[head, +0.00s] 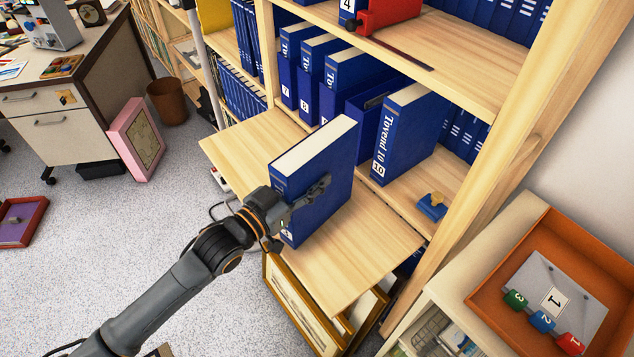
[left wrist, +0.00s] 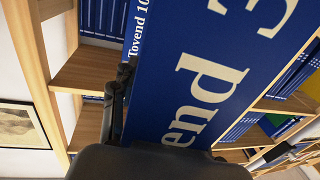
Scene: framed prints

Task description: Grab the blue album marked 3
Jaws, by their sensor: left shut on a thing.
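The blue album (head: 338,162) with white page edges stands upright, slightly tilted, over the pale wooden pull-out board. In the left wrist view its spine (left wrist: 215,75) fills the middle and reads "end 3" in large white print, partly cut off. My left gripper (head: 296,203) is shut on this album, with fingers on both sides of the spine. One dark finger shows in the left wrist view (left wrist: 118,105). I cannot tell whether the album's bottom touches the board. My right gripper is not in view.
Album 10 (head: 405,135) stands on the shelf behind, with other blue albums (head: 300,70) to its left. The wooden board (head: 370,250) juts out below. A blue stamp-like object (head: 432,207) lies on the shelf. Framed prints (head: 300,308) lean underneath. An orange tray (head: 530,235) is at right.

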